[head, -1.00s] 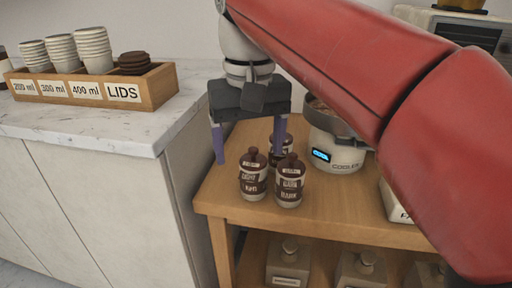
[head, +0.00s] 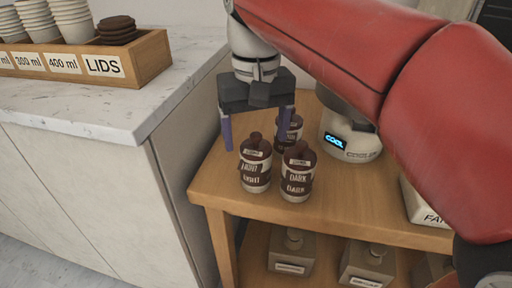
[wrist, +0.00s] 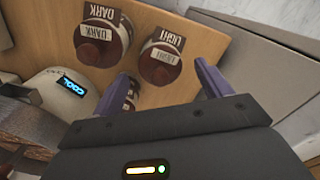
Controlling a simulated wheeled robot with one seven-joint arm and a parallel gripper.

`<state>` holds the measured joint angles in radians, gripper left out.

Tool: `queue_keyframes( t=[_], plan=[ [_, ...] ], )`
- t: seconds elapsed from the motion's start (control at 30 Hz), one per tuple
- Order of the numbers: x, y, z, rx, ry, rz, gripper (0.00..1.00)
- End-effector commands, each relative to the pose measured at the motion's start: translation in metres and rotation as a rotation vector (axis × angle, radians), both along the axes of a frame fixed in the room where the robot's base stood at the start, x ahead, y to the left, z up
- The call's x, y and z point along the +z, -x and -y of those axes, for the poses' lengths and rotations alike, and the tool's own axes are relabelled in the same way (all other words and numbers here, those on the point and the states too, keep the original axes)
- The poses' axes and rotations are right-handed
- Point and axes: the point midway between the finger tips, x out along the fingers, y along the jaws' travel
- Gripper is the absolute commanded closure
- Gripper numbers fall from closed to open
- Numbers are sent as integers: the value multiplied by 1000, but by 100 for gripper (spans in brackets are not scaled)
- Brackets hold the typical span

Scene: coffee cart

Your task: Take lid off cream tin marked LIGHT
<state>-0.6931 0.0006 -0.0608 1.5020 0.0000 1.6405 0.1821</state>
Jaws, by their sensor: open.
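The tin marked LIGHT (head: 256,172) stands upright at the shelf top's front left, with a dark brown knobbed lid and a pale label. In the wrist view its lid (wrist: 160,65) shows from above, just beyond the fingertips. My gripper (head: 256,142) is open and empty, pointing down behind the tin in the head view. Its two purple fingers (wrist: 160,78) are spread to either side of the lid in the wrist view; I cannot tell their exact height over it. The lid is on the tin.
A similar tin marked DARK (head: 298,178) stands close on the right. A third tin (head: 290,130) is behind, partly hidden by a finger. The white cooler (head: 347,140) is further right. A marble counter (head: 150,95) with a wooden cup and lid box (head: 155,62) is at left.

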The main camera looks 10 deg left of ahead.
Motion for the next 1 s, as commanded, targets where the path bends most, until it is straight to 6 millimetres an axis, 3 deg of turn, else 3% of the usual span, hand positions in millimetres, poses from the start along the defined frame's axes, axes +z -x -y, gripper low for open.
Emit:
queue_keyframes(
  t=[0.1,0.33,0.7,1.0],
  plan=[
    [-9,1,0,1,0,1,23],
    [-10,0,0,0,0,1,23],
    [-9,0,0,0,0,1,71],
    [-2,0,0,-1,-3,3,71]
  ],
)
